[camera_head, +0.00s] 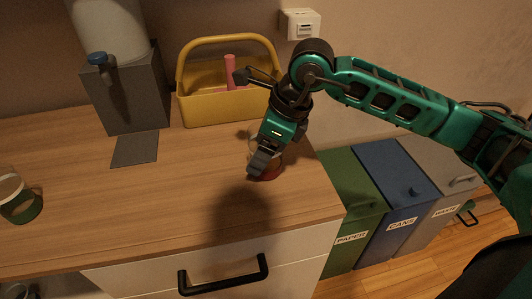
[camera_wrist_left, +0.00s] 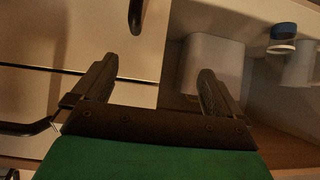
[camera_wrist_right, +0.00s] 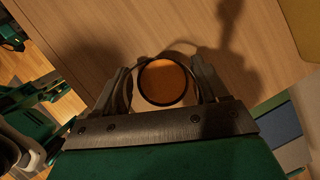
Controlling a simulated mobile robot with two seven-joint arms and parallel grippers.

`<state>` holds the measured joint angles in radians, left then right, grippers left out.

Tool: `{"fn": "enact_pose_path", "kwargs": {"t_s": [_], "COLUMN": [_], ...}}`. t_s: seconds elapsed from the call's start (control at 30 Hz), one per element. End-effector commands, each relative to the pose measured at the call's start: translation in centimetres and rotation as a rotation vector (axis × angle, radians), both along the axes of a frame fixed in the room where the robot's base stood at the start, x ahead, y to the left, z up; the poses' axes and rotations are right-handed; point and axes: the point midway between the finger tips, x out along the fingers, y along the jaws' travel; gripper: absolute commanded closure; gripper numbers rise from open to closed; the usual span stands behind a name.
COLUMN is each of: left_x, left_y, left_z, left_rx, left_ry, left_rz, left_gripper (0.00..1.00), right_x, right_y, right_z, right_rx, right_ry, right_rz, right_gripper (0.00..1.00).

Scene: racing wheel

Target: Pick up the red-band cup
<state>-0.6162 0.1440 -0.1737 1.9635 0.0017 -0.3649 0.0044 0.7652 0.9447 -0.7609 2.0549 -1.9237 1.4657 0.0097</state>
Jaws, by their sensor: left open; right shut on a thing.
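The red-band cup (camera_head: 270,172) is near the right end of the wooden counter, partly hidden by my right gripper (camera_head: 262,163). It is a clear cup with a red lower part. In the right wrist view, the cup (camera_wrist_right: 163,82) is seen from above between the two fingers. The right gripper is shut on it. The cup appears upright; I cannot tell whether it touches the counter. My left gripper (camera_wrist_left: 154,84) is open and empty, in front of the cabinet fronts, and is out of the head view.
A green-band cup (camera_head: 20,200) stands at the counter's left. A grey dispenser (camera_head: 125,95) and a yellow caddy (camera_head: 215,107) with a pink item stand at the back. Paper (camera_head: 350,200), cans (camera_head: 400,195) and waste (camera_head: 440,180) bins are right of the counter. The middle counter is clear.

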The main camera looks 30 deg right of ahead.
Motion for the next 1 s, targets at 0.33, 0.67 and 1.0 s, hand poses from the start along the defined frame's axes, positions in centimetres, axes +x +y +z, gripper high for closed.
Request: {"fn": "enact_pose_path", "kwargs": {"t_s": [0.33,0.67,1.0], "left_x": [0.0,-0.1,0.0], "left_y": [0.0,0.0,0.1], "left_z": [0.0,0.1,0.4], "left_rx": [0.001,0.001,0.000], "left_ry": [0.001,0.000,-0.004], "left_rz": [0.001,0.001,0.000], "left_gripper": [0.00,0.00,0.00], "right_x": [0.0,0.1,0.1], "right_y": [0.0,0.0,0.0], "right_z": [0.1,0.5,3.1], "right_rx": [0.000,0.001,0.000], "right_ry": [-0.001,-0.002,-0.005], "right_rz": [0.000,0.000,0.001], "right_gripper": [0.61,0.61,0.61]}}
